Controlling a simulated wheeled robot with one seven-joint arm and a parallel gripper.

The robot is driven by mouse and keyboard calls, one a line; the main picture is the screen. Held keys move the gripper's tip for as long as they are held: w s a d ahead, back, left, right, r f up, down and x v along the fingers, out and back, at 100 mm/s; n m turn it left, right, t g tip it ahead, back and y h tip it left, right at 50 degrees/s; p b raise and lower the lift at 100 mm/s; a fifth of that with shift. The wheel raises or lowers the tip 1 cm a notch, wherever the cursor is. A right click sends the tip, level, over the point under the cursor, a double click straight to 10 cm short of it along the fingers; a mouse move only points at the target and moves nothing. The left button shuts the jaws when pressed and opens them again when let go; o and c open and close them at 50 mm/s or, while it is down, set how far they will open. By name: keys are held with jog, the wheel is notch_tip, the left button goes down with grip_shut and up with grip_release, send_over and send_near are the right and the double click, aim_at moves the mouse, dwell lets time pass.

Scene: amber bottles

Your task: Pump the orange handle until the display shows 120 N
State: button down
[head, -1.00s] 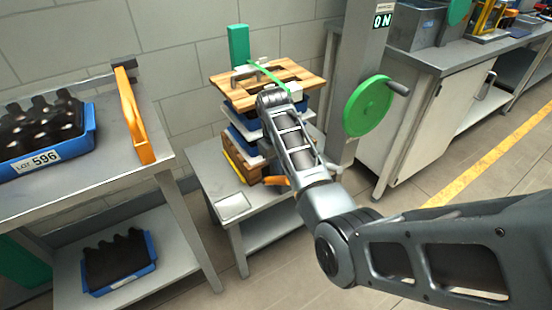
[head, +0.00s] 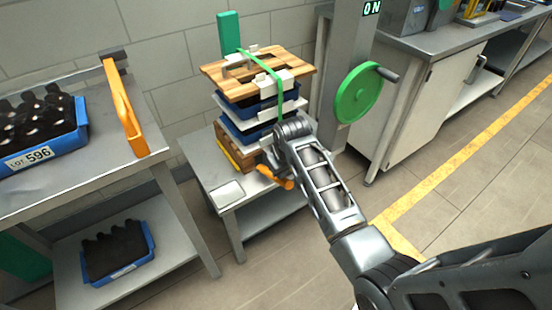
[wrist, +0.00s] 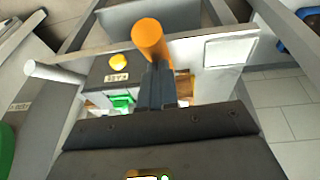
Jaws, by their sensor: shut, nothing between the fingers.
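The orange handle (wrist: 150,38) shows in the wrist view just past my fingertips. In the head view the orange handle (head: 288,184) shows low beside the stack, partly covered by my gripper (head: 266,160). My gripper (wrist: 156,76) is shut and empty, its fingers pointing at the handle. I cannot tell whether they touch it. The display (head: 372,7) on the grey column reads 0 N, at the top edge of the head view.
A strapped stack with a wooden board (head: 240,87) stands on a low grey table (head: 255,190). A green crank wheel (head: 357,93) is on the column. A bench (head: 75,170) at left holds a blue crate (head: 45,150) of dark bottles. Floor at right is open.

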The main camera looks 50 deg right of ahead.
jog(key=s+f+t+b, duration=0.1)
jog(key=s+f+t, duration=0.1)
jog(key=f, duration=0.1)
jog(key=s+f+t+h+b, duration=0.1)
jog(key=shift+a+f+b, duration=0.3)
jog(key=shift+a+f, duration=0.1)
jog(key=shift+s+a+f+t+b, duration=0.1)
jog(key=shift+s+f+t+b, duration=0.2)
jog(key=shift+f, duration=0.4)
jog(key=shift+s+a+f+t+b, duration=0.1)
jog(key=shift+s+f+b, duration=0.2)
jog(key=shift+f, duration=0.55)
jog(key=r+p, duration=0.1)
jog(key=r, duration=0.1)
jog(key=r+p, duration=0.1)
jog(key=p, duration=0.1)
jog(key=r+p, duration=0.1)
jog(key=r, duration=0.1)
jog(key=shift+w+a+r, duration=0.2)
jog(key=shift+a+r, duration=0.1)
jog(key=shift+a, duration=0.1)
send_near(286, 187)
jog(key=shift+s+a+f, duration=0.15)
jog(key=shift+s+f, duration=0.2)
jog(key=shift+f, duration=0.1)
